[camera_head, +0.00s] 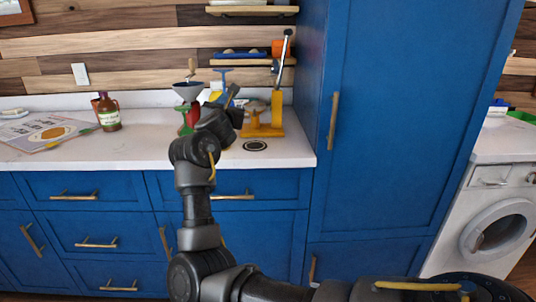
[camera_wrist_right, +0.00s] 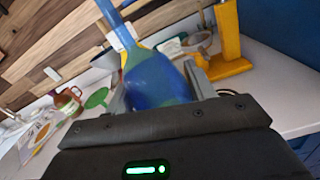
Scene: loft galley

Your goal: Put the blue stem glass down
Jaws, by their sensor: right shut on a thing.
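The blue stem glass (camera_wrist_right: 152,78) fills the middle of the right wrist view. My right gripper (camera_wrist_right: 165,90) is shut on its bowl. The stem points up and to the left there, with the bowl below, so the glass is held upside down and looks tilted in that view. In the head view its blue foot and stem (camera_head: 222,72) show above my right gripper (camera_head: 226,112), over the white counter (camera_head: 150,150). The gripper hides most of the bowl. I cannot tell whether the rim touches the counter. My left gripper is not in view.
A yellow lever press (camera_head: 277,112) stands right of the gripper. A black ring mark (camera_head: 255,146) lies on the counter in front. A grey funnel-shaped thing (camera_head: 188,91) is left. A brown jug (camera_head: 107,112) and an open magazine (camera_head: 45,132) are farther left. A tall blue cabinet (camera_head: 400,130) bounds the right.

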